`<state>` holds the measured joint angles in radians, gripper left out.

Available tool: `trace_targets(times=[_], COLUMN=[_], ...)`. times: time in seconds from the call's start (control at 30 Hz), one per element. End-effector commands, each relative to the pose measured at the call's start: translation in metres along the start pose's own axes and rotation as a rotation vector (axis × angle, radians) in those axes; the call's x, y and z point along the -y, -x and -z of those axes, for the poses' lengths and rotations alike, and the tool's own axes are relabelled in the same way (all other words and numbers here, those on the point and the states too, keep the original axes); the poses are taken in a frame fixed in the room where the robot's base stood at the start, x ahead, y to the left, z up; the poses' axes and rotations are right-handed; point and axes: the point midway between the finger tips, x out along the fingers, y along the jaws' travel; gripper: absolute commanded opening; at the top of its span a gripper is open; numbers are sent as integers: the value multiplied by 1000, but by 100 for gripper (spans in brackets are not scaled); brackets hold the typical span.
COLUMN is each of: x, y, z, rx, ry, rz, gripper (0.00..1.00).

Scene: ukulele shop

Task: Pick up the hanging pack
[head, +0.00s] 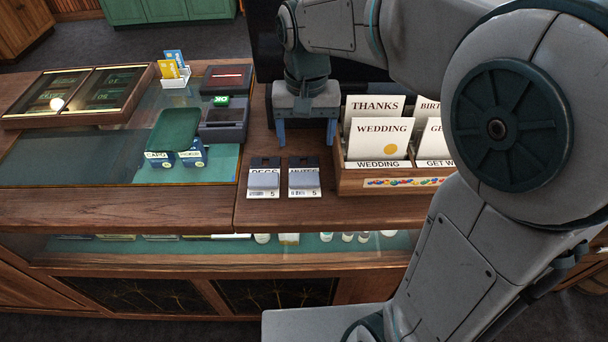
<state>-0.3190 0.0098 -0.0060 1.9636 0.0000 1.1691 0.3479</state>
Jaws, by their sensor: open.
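Two small hanging packs lie side by side on the wooden counter, below my gripper in the picture. The left pack (264,180) has a dark header and a label that seems to read PEGS. The right pack (304,179) looks alike, and its label seems to read MUTES. Both show a 5 at the lower edge. They are a little apart. My gripper (306,136) points down over the counter, behind the packs. Its two blue fingers are spread wide with nothing between them. I cannot tell its exact height above the counter.
A wooden card rack (376,181) with greeting cards stands close to the right of the packs. A card terminal (222,121) and a green tray (173,130) on small boxes stand to the left. The counter (290,214) in front of the packs is bare.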

Motion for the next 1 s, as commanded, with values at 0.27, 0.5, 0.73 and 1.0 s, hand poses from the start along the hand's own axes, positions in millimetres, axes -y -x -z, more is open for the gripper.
trace_targets(times=[0.27, 0.5, 0.73, 1.0], x=[0, 0, 3, 3], y=[-50, -67, -101, -111], z=[0, 0, 0, 1], rx=[2, 2, 3, -1], ry=[0, 1, 1, 1], rz=[-1, -1, -1, 1], gripper=[73, 73, 73, 73])
